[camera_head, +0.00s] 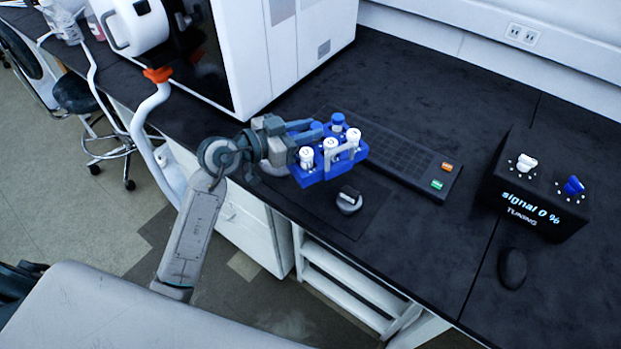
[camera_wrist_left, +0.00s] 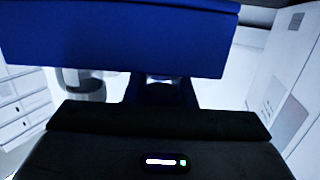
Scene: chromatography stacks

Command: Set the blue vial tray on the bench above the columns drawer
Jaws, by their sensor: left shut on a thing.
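The blue vial tray (camera_head: 323,174) holds several white-capped and blue-capped vials and has a grey handle. It looks roughly level and appears held over the front part of the black bench (camera_head: 420,70). My left gripper (camera_head: 304,134) comes from the left and is shut on the tray. In the left wrist view the tray's blue side (camera_wrist_left: 120,45) fills the top, and the fingers are mostly hidden. White drawer fronts (camera_head: 240,215) show under the bench edge, partly behind my arm; I cannot read which is the columns drawer. My right gripper is out of view.
A dark keypad panel (camera_head: 395,158) and a small round knob (camera_head: 349,200) lie close to the tray. A black tuning box (camera_head: 535,190) reading "signal 0 %" and a mouse (camera_head: 512,268) stand right. A white instrument (camera_head: 270,45) stands behind. Bare bench shows at back and front right.

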